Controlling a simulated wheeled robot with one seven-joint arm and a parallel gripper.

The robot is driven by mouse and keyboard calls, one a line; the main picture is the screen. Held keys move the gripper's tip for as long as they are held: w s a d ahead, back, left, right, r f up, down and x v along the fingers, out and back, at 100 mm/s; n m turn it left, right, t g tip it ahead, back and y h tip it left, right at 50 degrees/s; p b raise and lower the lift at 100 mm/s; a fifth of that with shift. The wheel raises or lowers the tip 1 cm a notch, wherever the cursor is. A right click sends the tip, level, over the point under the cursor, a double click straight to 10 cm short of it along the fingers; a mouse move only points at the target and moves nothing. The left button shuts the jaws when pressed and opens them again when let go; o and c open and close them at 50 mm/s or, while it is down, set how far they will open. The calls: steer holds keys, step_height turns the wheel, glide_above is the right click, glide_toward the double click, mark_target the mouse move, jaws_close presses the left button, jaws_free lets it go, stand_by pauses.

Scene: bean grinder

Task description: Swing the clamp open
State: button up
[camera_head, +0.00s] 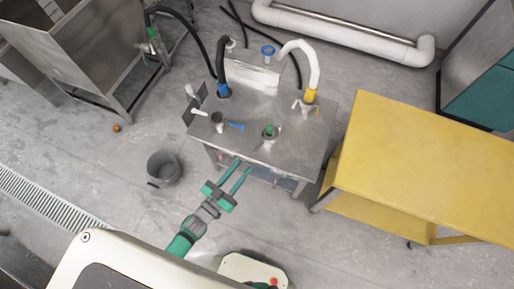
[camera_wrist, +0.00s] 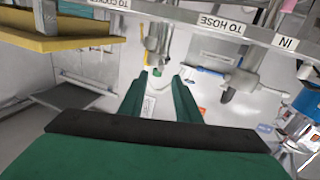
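My gripper (camera_head: 243,167) is open, its two green fingers apart and pointing at the front edge of the steel machine table (camera_head: 285,160). In the wrist view the fingers of my gripper (camera_wrist: 160,85) stand apart, with nothing visibly gripped between them. A grey pipe fitting (camera_wrist: 158,38) hangs from the labelled plate just beyond the fingertips. A second grey pipe (camera_wrist: 240,82) hangs to its right. I cannot clearly make out the clamp or whether it is open or shut; it is too small or hidden in both views.
A yellow table (camera_head: 430,165) stands right of the machine. A grey bucket (camera_head: 163,167) is on the floor to the left. A steel bin (camera_head: 85,50) stands at the back left. White and black hoses rise from the machine top. Floor between bucket and machine is clear.

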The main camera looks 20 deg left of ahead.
mark_target(257, 148)
steer(key=x, duration=1.1)
steer(key=shift+a, duration=0.1)
jaws_close()
